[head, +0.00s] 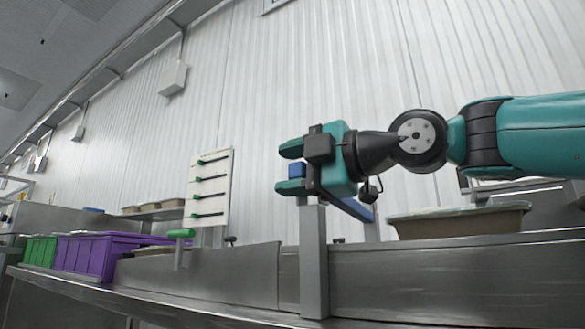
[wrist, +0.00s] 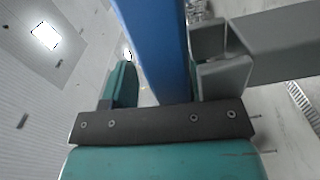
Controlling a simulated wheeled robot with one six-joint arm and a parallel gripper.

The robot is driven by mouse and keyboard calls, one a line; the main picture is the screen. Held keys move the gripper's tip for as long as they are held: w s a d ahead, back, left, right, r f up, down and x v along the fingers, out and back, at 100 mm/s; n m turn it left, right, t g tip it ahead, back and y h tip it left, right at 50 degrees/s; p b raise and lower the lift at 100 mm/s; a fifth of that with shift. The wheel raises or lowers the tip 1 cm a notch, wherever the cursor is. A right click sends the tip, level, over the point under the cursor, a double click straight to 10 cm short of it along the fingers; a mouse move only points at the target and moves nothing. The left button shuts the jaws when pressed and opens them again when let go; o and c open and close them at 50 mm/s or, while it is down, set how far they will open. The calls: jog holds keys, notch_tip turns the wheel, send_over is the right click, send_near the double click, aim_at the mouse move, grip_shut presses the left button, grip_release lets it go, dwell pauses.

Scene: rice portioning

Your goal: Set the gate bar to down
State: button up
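The blue gate bar (head: 355,208) shows behind and below my gripper in the head view, slanting down to the right. A blue end face (head: 297,170) shows between my fingers. My gripper (head: 288,168) is open, with one finger above and one below the blue part. In the wrist view the blue bar (wrist: 160,45) runs between the finger sides, with a gap to the left finger (wrist: 125,85). A grey bracket (wrist: 222,77) hides the other finger. Whether that finger touches the bar, I cannot tell.
A grey upright post (head: 313,262) stands just below my gripper. A tan tray (head: 460,221) sits at the right. A white panel with green-tipped rods (head: 209,187), a green-handled lever (head: 181,234) and purple crates (head: 105,255) are at the left.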

jog(key=p+v, duration=0.1)
jog(key=v, duration=1.6)
jog(key=shift+s+d+p, duration=0.15)
jog(key=shift+s+p, duration=0.05)
jog(key=shift+p, duration=0.15)
